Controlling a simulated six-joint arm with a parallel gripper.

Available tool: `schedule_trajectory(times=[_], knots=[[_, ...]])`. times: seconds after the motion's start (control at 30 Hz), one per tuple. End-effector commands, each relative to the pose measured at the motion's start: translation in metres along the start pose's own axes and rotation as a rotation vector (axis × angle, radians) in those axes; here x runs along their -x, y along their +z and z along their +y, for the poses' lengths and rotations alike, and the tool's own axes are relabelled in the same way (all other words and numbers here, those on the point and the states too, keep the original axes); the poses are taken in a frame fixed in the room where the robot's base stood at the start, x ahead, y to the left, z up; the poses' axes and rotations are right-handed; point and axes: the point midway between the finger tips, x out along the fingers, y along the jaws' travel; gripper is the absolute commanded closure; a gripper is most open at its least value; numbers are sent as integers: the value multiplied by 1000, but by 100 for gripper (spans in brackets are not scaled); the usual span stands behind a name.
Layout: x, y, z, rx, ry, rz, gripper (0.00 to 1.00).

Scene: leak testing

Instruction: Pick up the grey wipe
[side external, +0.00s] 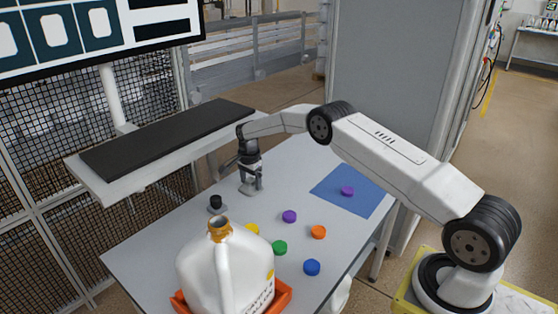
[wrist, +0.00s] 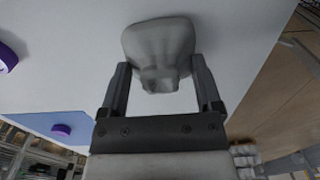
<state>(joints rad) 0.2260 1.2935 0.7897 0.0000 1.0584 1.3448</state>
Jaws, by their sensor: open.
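The grey wipe (wrist: 158,42) is a crumpled pale grey cloth lying on the table in the wrist view. My gripper (wrist: 161,72) is open, with one finger on each side of the wipe's near, bunched part. The wider part of the wipe extends beyond the fingertips. I cannot tell whether either finger touches it. In the side view my gripper (side external: 251,181) points down close to the table near its far edge. The wipe is small there and mostly hidden by the gripper.
A white jug (side external: 226,268) stands in an orange tray (side external: 283,293) at the front. Purple (side external: 289,216), orange (side external: 318,232), green (side external: 279,247), blue (side external: 312,267) and yellow (side external: 252,229) caps lie nearby. Another purple cap (side external: 347,191) is on a blue mat (side external: 372,203).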

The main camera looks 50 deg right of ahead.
Motion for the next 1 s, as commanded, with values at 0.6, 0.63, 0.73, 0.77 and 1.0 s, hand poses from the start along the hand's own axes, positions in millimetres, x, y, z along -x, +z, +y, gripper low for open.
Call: schedule_trajectory(times=[0.6,0.63,0.73,0.77,1.0], knots=[[0,0,0,0,0,0,59],[0,0,0,0,0,0,68],[0,0,0,0,0,0,100],[0,0,0,0,0,0,100],[0,0,0,0,0,0,100]])
